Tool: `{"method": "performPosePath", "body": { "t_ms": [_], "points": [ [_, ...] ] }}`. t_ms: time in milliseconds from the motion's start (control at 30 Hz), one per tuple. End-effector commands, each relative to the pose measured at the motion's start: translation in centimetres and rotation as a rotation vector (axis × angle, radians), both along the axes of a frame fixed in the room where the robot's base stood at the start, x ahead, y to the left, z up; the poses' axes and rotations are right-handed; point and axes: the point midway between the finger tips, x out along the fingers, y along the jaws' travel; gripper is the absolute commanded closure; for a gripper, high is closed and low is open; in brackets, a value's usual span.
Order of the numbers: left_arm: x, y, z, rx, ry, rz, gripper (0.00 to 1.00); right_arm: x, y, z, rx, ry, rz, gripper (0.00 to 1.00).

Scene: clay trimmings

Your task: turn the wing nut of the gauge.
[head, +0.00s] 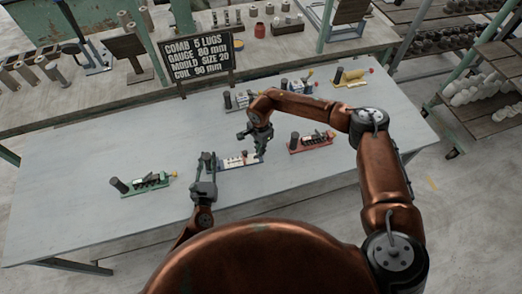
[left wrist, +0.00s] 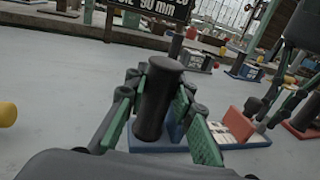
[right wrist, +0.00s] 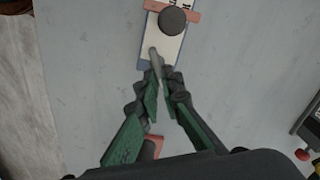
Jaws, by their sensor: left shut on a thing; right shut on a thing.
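The gauge (head: 236,162) lies on the table between my grippers, with a blue base (left wrist: 172,141), a white scale plate (right wrist: 170,47) and a red block (left wrist: 257,106). A pink-red crosspiece and a dark round knob (right wrist: 174,20) show on it in the right wrist view. My left gripper (head: 207,158) is shut on the upright dark cylinder (left wrist: 157,100) at one end of the gauge. My right gripper (head: 259,136) points down at the other end, its fingers (right wrist: 161,91) closed on a narrow grey piece (right wrist: 156,64), apparently the wing nut, mostly hidden by the fingers.
Similar gauges stand around: a green one (head: 146,183) at left, a red one (head: 310,143) at right, a yellow one (head: 349,77) further back. A dark lettered sign (head: 198,62) stands at the table's back edge.

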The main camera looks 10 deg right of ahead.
Motion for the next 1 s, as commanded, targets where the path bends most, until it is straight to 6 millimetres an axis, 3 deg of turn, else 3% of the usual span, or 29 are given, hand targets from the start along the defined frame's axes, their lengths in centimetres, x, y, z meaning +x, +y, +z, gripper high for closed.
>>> {"method": "performPosePath", "body": {
  "t_ms": [300,800,833,1000],
  "points": [
    [0.01,0.11,-0.07,0.001,0.001,0.002,1.0,0.17,0.0,0.01,-0.002,-0.001,0.103,1.0],
    [0.0,0.11,-0.07,0.001,0.001,0.002,1.0,0.16,0.01,0.0,-0.002,0.0,0.119,1.0],
    [0.0,0.11,-0.07,0.001,0.001,0.002,1.0,0.16,0.01,0.0,-0.002,0.0,0.119,0.92],
    [0.0,0.11,-0.07,0.001,0.001,0.002,1.0,0.14,0.03,-0.01,-0.001,0.0,0.118,0.8]
  ]
}}
